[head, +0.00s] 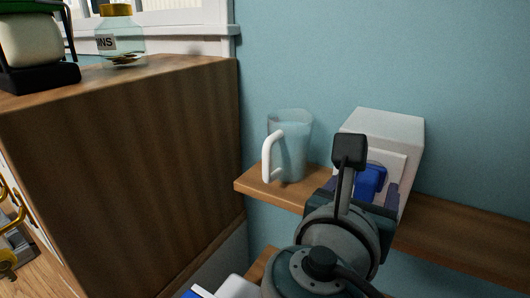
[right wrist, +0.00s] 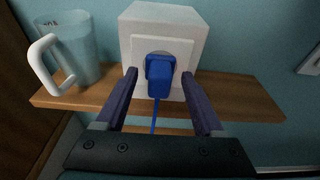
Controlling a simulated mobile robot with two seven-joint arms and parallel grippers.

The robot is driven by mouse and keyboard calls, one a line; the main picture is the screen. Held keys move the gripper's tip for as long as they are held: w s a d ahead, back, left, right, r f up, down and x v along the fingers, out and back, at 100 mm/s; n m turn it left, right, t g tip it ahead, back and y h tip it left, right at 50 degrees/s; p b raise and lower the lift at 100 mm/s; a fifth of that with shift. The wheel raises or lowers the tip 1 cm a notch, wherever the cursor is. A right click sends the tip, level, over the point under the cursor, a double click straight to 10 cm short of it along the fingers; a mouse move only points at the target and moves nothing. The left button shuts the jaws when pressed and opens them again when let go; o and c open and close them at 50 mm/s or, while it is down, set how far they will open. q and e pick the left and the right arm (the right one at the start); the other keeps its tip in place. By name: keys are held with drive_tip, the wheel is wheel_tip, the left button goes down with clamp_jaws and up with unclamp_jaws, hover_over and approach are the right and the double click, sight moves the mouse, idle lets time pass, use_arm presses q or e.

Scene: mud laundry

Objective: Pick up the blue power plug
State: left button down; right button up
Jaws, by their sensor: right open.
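The blue power plug (right wrist: 159,75) sits against the square plate on the front of a white box (right wrist: 198,22) on the wooden shelf. Its blue cord hangs down from it. In the head view the plug (head: 369,182) is partly hidden by my right arm. My right gripper (right wrist: 161,72) is open, with its fingers pointing at the box, one to each side of the plug. I cannot tell how far the fingertips are from the plate. In the head view the right gripper's fingers (head: 363,192) show near the plug. My left gripper is not in view.
A clear pitcher with a white handle (head: 290,147) stands on the shelf (head: 462,240) to the left of the box. A tall wooden cabinet (head: 130,150) fills the left side, with a glass jar (head: 121,42) on top. The blue wall is close behind the shelf.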

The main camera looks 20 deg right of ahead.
drive_tip(key=shift+w+d+f, duration=0.1)
drive_tip(key=shift+w+d, duration=0.05)
clamp_jaws()
idle(0.5)
idle(0.9)
